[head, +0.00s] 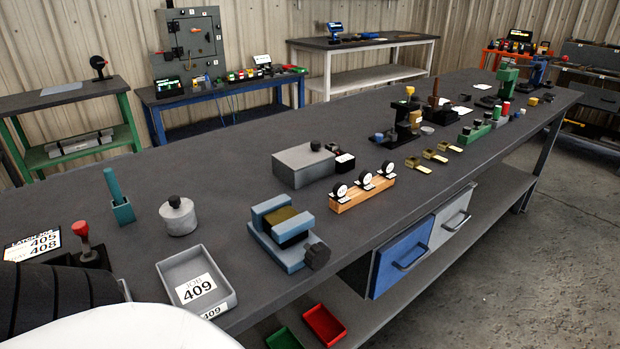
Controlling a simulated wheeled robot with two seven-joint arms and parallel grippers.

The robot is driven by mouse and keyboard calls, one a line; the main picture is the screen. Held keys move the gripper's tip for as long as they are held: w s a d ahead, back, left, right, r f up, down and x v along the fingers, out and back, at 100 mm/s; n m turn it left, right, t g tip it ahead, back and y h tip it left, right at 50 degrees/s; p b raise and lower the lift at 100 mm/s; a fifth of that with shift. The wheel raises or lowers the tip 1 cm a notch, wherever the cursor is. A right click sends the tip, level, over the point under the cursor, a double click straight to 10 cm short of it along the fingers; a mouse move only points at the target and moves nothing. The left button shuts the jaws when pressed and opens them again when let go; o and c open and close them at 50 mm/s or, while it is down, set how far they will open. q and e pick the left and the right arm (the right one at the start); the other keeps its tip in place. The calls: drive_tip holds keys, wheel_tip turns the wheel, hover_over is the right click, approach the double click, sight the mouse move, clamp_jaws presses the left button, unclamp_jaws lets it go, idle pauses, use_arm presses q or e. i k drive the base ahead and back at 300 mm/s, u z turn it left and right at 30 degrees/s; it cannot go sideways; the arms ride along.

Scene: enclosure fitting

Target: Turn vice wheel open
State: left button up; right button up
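The vice (283,232) is a blue block-shaped fixture near the front edge of the long grey bench. A dark olive-brown block (287,224) sits between its two blue jaws; I cannot tell how tightly. The black vice wheel (317,256) is a knobbed handwheel on the vice's front right side, facing the bench edge. Nothing touches the wheel. Neither my left nor my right gripper shows in the head view.
A grey tray (173,287) labelled 409 lies left of the vice, with a lidded grey pot (179,216) behind it. A wooden rack with dials (363,192) stands to the right. A grey box (303,167) is behind. Drawers (403,254) hang below the bench.

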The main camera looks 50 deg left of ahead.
sight(318, 254)
drive_tip(key=k, duration=0.4)
drive_tip(key=u, duration=0.95)
